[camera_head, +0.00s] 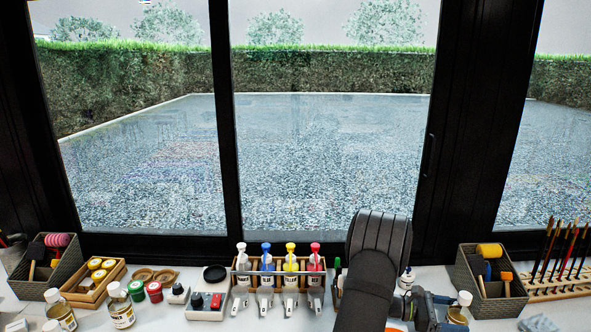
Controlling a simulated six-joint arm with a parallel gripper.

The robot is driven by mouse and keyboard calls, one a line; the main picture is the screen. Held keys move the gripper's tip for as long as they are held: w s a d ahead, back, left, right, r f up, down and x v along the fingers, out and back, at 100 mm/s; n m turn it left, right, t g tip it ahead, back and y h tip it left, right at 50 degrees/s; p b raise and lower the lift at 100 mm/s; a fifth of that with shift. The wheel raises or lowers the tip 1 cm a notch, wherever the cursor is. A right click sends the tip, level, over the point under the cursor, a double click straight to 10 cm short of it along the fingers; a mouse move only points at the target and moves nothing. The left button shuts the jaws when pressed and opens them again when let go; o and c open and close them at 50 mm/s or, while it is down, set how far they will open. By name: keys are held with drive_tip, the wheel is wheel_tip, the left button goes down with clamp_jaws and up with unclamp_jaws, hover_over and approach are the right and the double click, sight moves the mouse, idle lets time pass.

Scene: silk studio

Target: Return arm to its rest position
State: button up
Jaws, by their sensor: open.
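My dark arm (375,267) rises from the bottom edge, right of centre, and bends over near the window. My gripper (438,300) shows low at the right side of the arm, over the worktable, small and partly hidden. It is open, and I see nothing held in it. The fingertips are hard to make out against the things behind them.
A wooden rack (328,277) of white bottles with coloured caps stands left of my arm. A small amber bottle (459,307) stands close right of the gripper. A grey basket (491,287) and a brush rack (563,288) stand further right. Windows close off the back.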

sight(467, 317)
drive_tip(key=x, duration=0.3)
drive_tip(key=shift+s+d+f, duration=0.1)
drive_tip(key=shift+s+d, duration=0.05)
drive_tip(key=shift+d, duration=0.2)
wheel_tip(467, 317, up, 5)
drive_tip(key=shift+a+f, duration=0.1)
drive_tip(key=shift+f, duration=0.1)
drive_tip(key=shift+s+d+r, duration=0.2)
drive_tip(key=shift+s+r, duration=0.2)
drive_tip(key=shift+s, duration=0.3)
drive_tip(key=shift+s+d+r, duration=0.2)
drive_tip(key=shift+s+r, duration=0.15)
drive_tip(key=shift+s, duration=0.35)
drive_tip(key=shift+o, duration=0.3)
